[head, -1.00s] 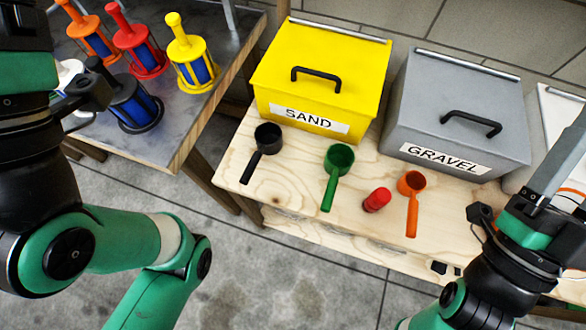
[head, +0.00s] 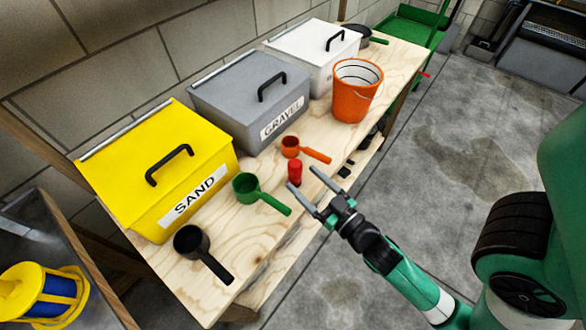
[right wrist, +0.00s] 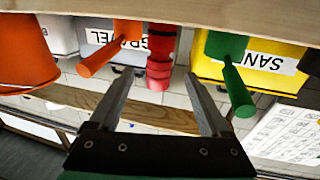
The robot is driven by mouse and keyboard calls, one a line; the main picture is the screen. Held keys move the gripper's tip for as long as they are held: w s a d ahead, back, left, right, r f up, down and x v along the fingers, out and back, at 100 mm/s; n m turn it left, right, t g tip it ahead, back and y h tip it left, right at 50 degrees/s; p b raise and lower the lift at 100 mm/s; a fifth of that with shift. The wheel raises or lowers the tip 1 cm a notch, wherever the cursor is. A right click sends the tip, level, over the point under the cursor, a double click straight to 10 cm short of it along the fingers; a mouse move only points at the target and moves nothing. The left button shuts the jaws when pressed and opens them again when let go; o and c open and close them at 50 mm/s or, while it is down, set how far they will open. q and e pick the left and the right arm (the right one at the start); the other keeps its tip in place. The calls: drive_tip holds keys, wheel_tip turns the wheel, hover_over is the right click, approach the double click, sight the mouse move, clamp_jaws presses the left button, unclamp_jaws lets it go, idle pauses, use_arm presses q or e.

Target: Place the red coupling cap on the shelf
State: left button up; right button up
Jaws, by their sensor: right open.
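The red coupling cap (head: 295,172) stands upright on the light wooden bench top (head: 262,237), near its front edge, between the green scoop and the orange scoop. My right gripper (head: 304,189) is open and empty, its fingers pointing at the cap from the front of the bench. In the right wrist view, which is upside down, the cap (right wrist: 160,55) lines up between the two spread fingertips (right wrist: 161,78). I cannot tell whether the tips reach past it. A lower shelf level shows only partly under the bench top. My left gripper is out of view.
A green scoop (head: 247,188), an orange scoop (head: 291,147) and a black scoop (head: 191,242) lie close by. Yellow SAND (head: 130,190), grey GRAVEL (head: 235,95) and white (head: 300,50) boxes line the back. An orange bucket (head: 357,92) stands farther along. The floor in front is open.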

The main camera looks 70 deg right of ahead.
drive_tip(key=x, duration=0.2)
drive_tip(key=shift+w+d+r, duration=0.1)
drive_tip(key=shift+w+d, duration=0.15)
drive_tip(key=shift+d, duration=0.1)
drive_tip(key=shift+w, duration=0.1)
drive_tip(key=x, duration=0.5)
drive_tip(key=shift+w+b, duration=0.1)
drive_tip(key=shift+b, duration=0.3)
drive_tip(key=shift+a, duration=0.1)
drive_tip(key=shift+c, duration=0.3)
clamp_jaws()
